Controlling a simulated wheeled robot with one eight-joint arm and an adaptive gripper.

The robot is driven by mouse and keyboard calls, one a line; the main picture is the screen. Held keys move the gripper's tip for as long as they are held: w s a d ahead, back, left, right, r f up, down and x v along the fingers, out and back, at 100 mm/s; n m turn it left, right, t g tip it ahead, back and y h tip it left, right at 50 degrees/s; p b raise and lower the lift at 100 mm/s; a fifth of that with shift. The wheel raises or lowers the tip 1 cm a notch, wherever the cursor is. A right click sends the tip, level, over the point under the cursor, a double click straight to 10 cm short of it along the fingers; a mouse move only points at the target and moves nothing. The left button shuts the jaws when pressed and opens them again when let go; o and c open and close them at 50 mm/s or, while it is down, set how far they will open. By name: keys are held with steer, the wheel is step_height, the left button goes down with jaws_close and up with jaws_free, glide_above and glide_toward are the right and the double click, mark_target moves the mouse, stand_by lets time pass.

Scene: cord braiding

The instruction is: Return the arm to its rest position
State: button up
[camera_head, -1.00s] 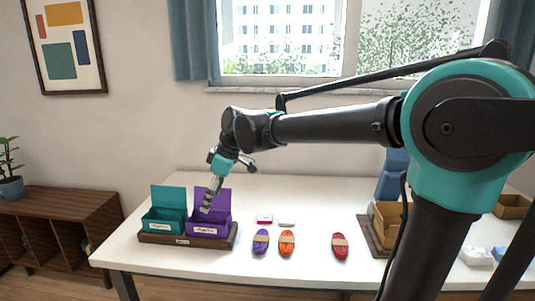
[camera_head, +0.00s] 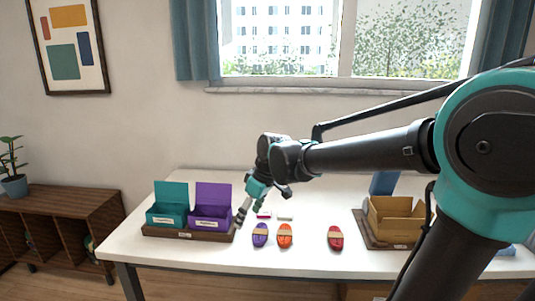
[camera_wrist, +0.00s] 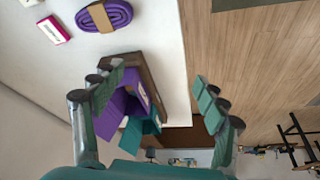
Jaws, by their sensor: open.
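My gripper (camera_head: 241,215) is over the table between the purple box and the purple cord bundle in the head view. In the wrist view my gripper (camera_wrist: 160,97) has its two fingers spread wide with nothing between them held. The purple box (camera_head: 210,217) and the teal box (camera_head: 167,215) stand with lids up on a dark wooden tray (camera_head: 160,232). In the wrist view the purple box (camera_wrist: 112,108) shows beyond the left finger. My arm reaches in from the right, bent at the wrist.
Purple (camera_head: 260,240), orange (camera_head: 285,241) and red (camera_head: 335,243) cord bundles lie along the white table's (camera_head: 215,254) front. A pink-labelled item (camera_head: 264,214) and a white one (camera_head: 285,216) lie behind. A tan open box (camera_head: 396,222) stands right. A dark wooden shelf (camera_head: 62,213) is left.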

steer(key=s+d+f+m+h, duration=0.1)
steer(key=s+d+f+m, duration=0.3)
steer(key=d, duration=0.4)
steer(key=s+d+f+m+t+h, duration=0.1)
steer(key=s+d+f+m, duration=0.3)
steer(key=d+f, duration=0.3)
steer(key=s+d+f+m+t+h, duration=0.1)
steer(key=s+d+f+m, duration=0.3)
steer(key=d, duration=0.6)
steer(key=shift+f+h, duration=0.4)
steer(key=shift+f, duration=0.25)
